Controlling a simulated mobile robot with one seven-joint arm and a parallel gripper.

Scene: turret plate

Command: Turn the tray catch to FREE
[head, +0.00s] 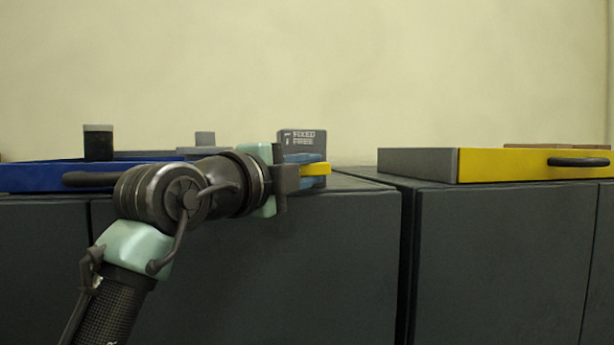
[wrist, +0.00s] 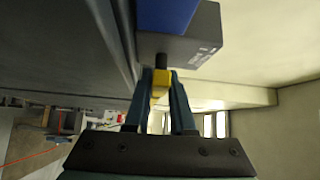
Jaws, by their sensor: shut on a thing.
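My gripper (head: 312,169) is at the middle of the head view, its blue fingers pointing right. It is shut on a small yellow piece, which looks like the handle of the tray catch (head: 319,169). In the wrist view, my gripper (wrist: 160,92) has the yellow catch handle (wrist: 161,80) between its fingertips. A short dark shaft (wrist: 161,61) runs from it to a grey block (wrist: 205,42). In the head view the grey block (head: 303,139) is marked FIXED above FREE. The fingers and wrist hide parts of the catch, so its exact setting cannot be told.
A blue tray (head: 35,178) with a dark handle lies behind my arm on the dark cabinet (head: 330,270). A grey and yellow tray (head: 500,166) sits on the right cabinet. A gap separates the cabinets.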

